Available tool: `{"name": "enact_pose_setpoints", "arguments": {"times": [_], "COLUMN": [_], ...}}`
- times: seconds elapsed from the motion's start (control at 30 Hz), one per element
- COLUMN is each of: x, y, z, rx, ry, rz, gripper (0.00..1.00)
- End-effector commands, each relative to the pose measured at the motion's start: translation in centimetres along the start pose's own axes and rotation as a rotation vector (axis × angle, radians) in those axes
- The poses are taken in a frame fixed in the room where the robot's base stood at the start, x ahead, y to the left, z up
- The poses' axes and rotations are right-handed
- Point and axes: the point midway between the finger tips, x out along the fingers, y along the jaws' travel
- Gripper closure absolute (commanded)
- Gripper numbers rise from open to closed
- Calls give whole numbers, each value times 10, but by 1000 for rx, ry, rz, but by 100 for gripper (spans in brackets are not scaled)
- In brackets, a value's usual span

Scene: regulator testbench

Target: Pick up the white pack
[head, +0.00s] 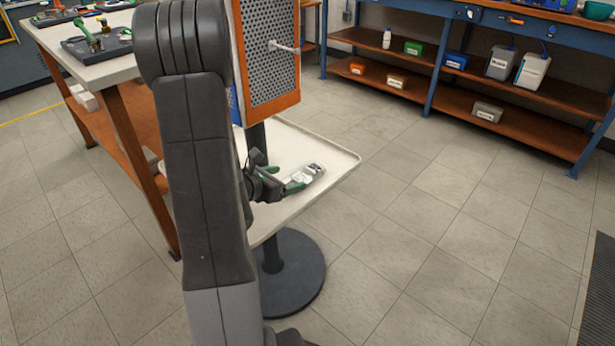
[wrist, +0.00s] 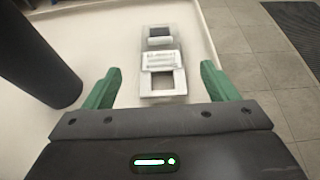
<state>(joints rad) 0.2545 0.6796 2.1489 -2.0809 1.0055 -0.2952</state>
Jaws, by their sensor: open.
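The white pack (wrist: 163,60) lies on a cream tray-like tabletop (wrist: 207,62). In the wrist view it has a dark window, a band of print and a square frame at its near end. In the head view the pack (head: 316,169) is small, near the tabletop's right part. My gripper (wrist: 157,86) is open, with its green fingers apart on either side of the pack's near end. Nothing is held between the fingers. In the head view my gripper (head: 297,181) is beside the pack; whether it touches cannot be told.
A dark post (wrist: 38,55) rises from the tabletop, left of the pack, carrying an orange-framed perforated panel (head: 271,50). A workbench (head: 112,66) stands at left. Blue shelving (head: 428,60) with bins is at the back right.

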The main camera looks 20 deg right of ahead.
Motion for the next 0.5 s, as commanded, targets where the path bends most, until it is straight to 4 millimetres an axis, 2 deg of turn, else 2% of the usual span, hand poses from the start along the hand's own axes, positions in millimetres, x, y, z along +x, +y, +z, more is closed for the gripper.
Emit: {"name": "enact_pose_setpoints", "arguments": {"times": [0.03, 0.27, 0.5], "x": [6, 20, 54], "y": [-1, -1, -1], "z": [-1, -1, -1], "rx": [2, 1, 1], "ry": [0, 0, 0], "rz": [-3, -2, -3], "gripper": [20, 20, 20]}}
